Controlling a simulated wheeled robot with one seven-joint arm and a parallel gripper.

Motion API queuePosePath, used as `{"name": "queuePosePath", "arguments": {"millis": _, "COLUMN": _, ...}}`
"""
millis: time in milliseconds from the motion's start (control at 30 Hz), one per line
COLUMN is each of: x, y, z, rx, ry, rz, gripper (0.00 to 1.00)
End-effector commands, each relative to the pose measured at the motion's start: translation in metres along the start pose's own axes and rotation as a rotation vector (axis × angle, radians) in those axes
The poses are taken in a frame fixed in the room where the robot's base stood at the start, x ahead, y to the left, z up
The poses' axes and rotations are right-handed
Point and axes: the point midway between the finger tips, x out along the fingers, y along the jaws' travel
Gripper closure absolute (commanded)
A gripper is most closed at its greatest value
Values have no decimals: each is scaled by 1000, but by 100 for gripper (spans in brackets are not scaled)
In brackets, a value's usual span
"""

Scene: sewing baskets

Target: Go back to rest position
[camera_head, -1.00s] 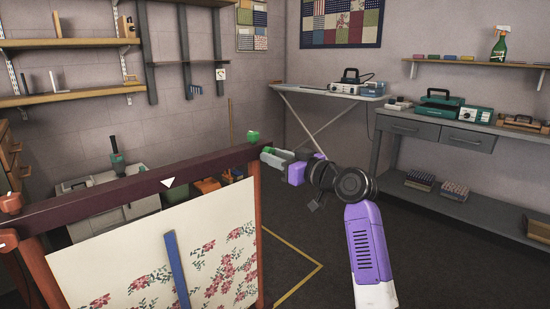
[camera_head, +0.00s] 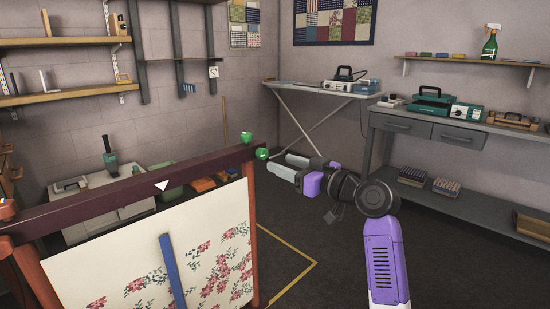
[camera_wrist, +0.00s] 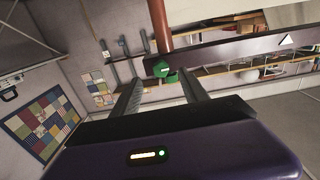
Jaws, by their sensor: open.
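My gripper (camera_head: 282,167) is in the middle of the head view, to the right of the wooden frame's top corner. Its two grey fingers are apart with nothing between them. In the wrist view the fingers (camera_wrist: 160,98) also stand apart and empty. Two small green pieces sit at the right end of the frame's dark top rail (camera_head: 135,192), one on top (camera_head: 246,137) and one at its end (camera_head: 262,153). The fingertips are close to the end piece in the head view, with a small gap. Green also shows on the rail end in the wrist view (camera_wrist: 165,70).
The frame holds a floral cloth (camera_head: 215,250) with a blue strip (camera_head: 172,272). An ironing board (camera_head: 300,88) stands behind my arm. A grey workbench (camera_head: 440,135) with machines and boxes stands at the right. The dark floor between is clear.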

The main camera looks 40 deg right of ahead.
Motion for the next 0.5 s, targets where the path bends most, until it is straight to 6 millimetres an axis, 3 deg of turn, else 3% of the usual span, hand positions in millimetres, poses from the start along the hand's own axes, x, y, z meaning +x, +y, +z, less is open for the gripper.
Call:
{"name": "queuePosePath", "arguments": {"millis": 167, "x": -13, "y": 0, "z": 0, "rx": 0, "ry": 0, "rz": 0, "gripper": 48}}
{"name": "queuePosePath", "arguments": {"millis": 500, "x": -14, "y": 0, "z": 0, "rx": 0, "ry": 0, "rz": -1, "gripper": 48}}
